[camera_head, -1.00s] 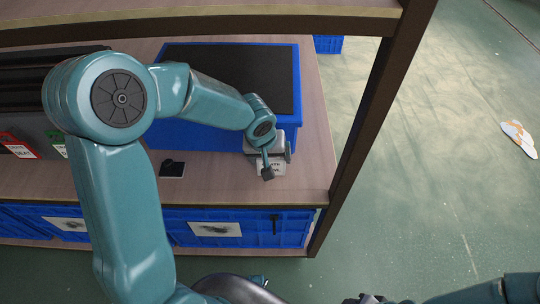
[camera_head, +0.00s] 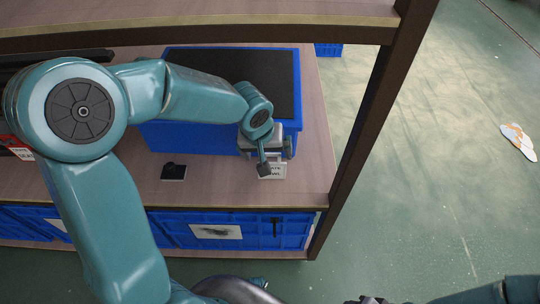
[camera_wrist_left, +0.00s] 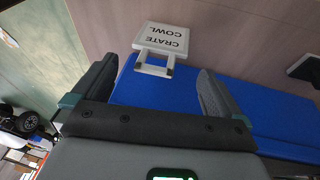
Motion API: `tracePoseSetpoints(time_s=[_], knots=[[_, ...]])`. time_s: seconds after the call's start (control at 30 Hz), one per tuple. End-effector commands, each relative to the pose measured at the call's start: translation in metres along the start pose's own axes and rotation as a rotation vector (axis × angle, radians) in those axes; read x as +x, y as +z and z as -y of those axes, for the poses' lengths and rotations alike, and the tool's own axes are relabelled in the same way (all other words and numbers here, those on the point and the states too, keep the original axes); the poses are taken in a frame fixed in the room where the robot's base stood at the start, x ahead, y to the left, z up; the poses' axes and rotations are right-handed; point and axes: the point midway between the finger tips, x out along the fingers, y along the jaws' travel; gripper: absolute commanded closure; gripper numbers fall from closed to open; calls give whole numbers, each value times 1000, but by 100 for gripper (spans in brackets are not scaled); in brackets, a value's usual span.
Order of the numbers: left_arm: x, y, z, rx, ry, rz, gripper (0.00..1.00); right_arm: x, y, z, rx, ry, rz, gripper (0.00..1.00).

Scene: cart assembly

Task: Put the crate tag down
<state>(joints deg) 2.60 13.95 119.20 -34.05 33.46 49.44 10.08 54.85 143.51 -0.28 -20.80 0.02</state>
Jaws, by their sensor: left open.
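The crate tag (camera_head: 273,172) is a small white plate on the wooden shelf, just in front of a blue crate (camera_head: 298,110). In the left wrist view the tag (camera_wrist_left: 160,42) reads "CRATE COWL" and has a white frame on its near side. My left gripper (camera_head: 276,158) is open, just behind the tag in the head view. In the left wrist view its fingers (camera_wrist_left: 157,72) are spread either side of the frame, with a gap to each. My right gripper (camera_head: 367,300) is cut off by the bottom edge, and its jaws are unclear.
A small dark item (camera_head: 173,171) lies on the shelf (camera_head: 310,180) left of the tag. A dark post (camera_head: 370,110) stands at the shelf's right end, and an upper board (camera_head: 200,30) crosses overhead. More blue crates (camera_head: 262,236) are below.

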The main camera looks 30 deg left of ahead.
Motion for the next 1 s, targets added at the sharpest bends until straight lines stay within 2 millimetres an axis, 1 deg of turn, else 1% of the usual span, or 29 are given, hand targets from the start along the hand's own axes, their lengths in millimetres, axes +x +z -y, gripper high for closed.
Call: tracePoseSetpoints(time_s=[0.03,0.1,0.2,0.33,0.47,1.0], knots=[[-15,-2,-1,-1,2,-5,0,-4,0,1,0,0,0,57],[-31,-1,-1,0,2,-4,0,-5,0,2,0,0,0,57],[-48,0,0,1,2,-3,0,-7,0,3,0,0,0,57],[-62,0,0,0,1,-1,0,-8,0,3,0,0,0,57],[-67,0,0,1,0,1,0,-9,0,3,0,0,0,57],[-67,0,0,0,-1,1,0,-9,0,3,0,0,0,57]])
